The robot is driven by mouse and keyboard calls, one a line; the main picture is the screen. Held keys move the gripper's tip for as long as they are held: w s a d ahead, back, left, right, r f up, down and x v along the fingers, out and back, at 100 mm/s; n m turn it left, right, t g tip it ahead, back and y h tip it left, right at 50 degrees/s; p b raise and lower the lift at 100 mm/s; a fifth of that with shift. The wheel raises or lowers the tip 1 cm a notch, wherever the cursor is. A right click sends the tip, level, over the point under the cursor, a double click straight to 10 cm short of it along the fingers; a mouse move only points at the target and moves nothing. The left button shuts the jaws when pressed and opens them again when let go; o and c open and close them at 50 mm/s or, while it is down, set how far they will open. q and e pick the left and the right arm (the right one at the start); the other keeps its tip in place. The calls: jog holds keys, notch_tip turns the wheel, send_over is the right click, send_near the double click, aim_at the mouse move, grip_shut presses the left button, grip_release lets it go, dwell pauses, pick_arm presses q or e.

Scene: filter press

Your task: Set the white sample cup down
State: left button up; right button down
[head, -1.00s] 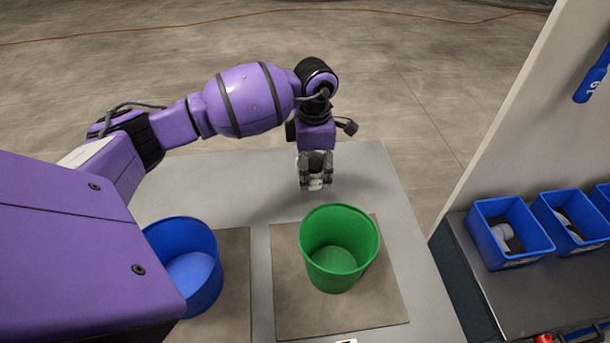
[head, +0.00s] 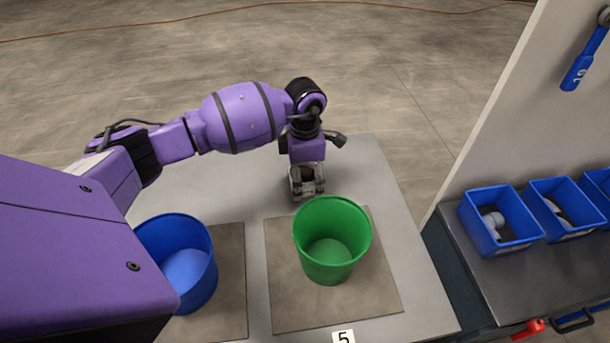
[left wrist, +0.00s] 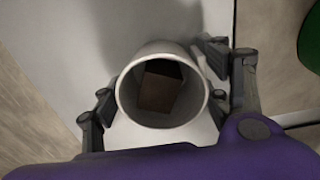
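The white sample cup (left wrist: 126,92) is upright between the fingers of my left gripper in the left wrist view, its open mouth toward the camera. A brown block-like piece (left wrist: 160,90) lies inside it. My left gripper (head: 307,184) is shut on the cup, with fingers (left wrist: 160,92) on both sides of its wall. In the head view the gripper points down over the grey table (head: 368,172), just behind the green bucket. The cup is mostly hidden there by the fingers, and I cannot tell whether its base touches the table. My right gripper is not in view.
A green bucket (head: 332,268) stands on a brown mat (head: 380,290) close in front of the gripper. A blue bucket (head: 190,290) stands to its left. Blue bins (head: 508,243) with white parts sit on a bench at right. The table behind and right of the gripper is clear.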

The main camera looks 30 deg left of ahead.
pick_arm(q)
jog(key=shift+r, duration=0.15)
notch_tip(320, 180, up, 12)
dwell(0.7)
jog(key=shift+r, duration=0.1)
